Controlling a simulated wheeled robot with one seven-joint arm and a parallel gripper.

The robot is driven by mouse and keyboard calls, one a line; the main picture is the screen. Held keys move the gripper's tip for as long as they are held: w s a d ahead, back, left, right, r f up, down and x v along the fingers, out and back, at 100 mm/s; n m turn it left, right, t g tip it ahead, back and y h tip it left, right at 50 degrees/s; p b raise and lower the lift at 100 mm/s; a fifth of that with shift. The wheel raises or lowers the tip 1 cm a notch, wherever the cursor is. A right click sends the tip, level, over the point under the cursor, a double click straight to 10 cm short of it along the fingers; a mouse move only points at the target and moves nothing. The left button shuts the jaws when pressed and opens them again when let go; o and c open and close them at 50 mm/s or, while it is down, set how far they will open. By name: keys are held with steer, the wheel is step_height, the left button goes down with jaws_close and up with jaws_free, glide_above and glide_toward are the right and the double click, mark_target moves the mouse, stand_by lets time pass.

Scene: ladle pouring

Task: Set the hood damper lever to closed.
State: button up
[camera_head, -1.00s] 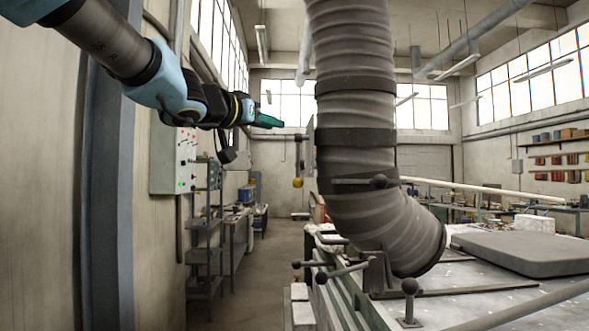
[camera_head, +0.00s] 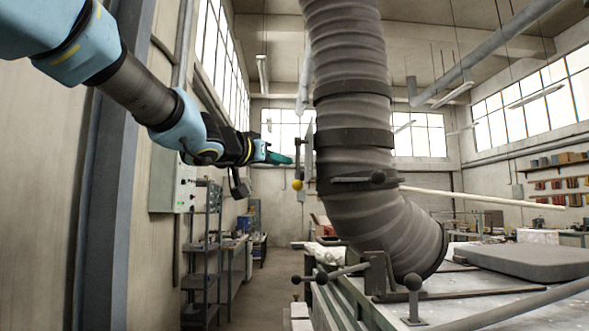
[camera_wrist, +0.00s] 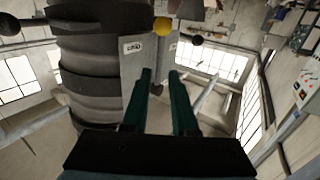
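The damper lever (camera_head: 298,160) hangs straight down beside the left side of the big grey ribbed duct (camera_head: 350,110). A yellow ball (camera_head: 297,185) is at its lower end; the ball also shows at the top of the wrist view (camera_wrist: 162,25). A flat plate with a small label (camera_wrist: 133,47) stands beside the duct; I cannot read the label surely. My gripper (camera_head: 284,159) has green fingers, just left of the lever in the head view. In the wrist view the fingers (camera_wrist: 160,74) are apart, with no object clearly held. Whether they touch the lever cannot be told.
More knobbed handles (camera_head: 320,277) stand at the workbench edge below. A control box (camera_head: 172,183) and shelf rack (camera_head: 200,250) are at the left wall. The aisle floor is clear.

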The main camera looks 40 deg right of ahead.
mark_target(297, 166)
steer(key=x, duration=0.7)
steer(key=shift+d, duration=0.3)
jaws_close()
steer(key=shift+w, duration=0.1)
stand_by(1.0)
